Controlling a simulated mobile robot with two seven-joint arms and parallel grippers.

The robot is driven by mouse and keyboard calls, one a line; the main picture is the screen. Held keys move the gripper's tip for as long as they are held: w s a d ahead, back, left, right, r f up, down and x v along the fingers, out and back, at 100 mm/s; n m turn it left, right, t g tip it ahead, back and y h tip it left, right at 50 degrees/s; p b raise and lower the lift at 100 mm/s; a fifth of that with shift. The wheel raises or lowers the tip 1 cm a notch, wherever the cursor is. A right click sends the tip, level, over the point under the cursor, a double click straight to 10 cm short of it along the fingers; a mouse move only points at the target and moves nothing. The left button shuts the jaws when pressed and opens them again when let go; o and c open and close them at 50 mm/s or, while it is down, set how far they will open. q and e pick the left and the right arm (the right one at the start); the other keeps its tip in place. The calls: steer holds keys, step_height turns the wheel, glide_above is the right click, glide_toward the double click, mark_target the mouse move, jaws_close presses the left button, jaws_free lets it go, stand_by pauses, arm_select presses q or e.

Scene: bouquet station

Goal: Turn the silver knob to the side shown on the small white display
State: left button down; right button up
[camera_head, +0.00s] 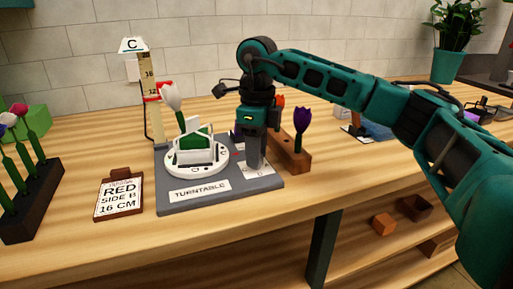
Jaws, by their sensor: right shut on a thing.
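The grey turntable base (172,203) lies on the wooden counter. Its round white disc (188,174) carries a white holder (197,158) with a green block and a white tulip, and a letter C shows on the disc's right side. The small white display (132,45) on top of the measuring post reads C. My right gripper (255,163) points down over the right part of the base, shut on the silver knob, which its fingers mostly hide. A white label lies around the knob, its marks too small to read. My left gripper is not in view.
A clipboard (119,196) reads RED, SIDE B, 16 CM. A dark rack (32,205) with flowers stands at the left. A wooden block (293,157) with a purple tulip (300,124) stands close right of my gripper.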

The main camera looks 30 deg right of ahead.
steer(key=shift+r+n+p, duration=0.1)
steer(key=shift+n+p, duration=0.3)
steer(key=shift+n, duration=0.4)
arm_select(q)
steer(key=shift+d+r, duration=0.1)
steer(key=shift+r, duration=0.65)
arm_select(e)
steer(key=shift+n, duration=0.4)
steer(key=o, duration=1)
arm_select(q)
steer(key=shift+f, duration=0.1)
arm_select(e)
steer(key=shift+o, duration=0.2)
arm_select(q)
steer(key=p, duration=0.1)
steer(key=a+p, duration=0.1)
steer(key=p, duration=0.1)
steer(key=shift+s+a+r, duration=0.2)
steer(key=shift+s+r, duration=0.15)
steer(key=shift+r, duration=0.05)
arm_select(e)
step_height(320, 180, up, 13)
steer(key=shift+w, duration=0.2)
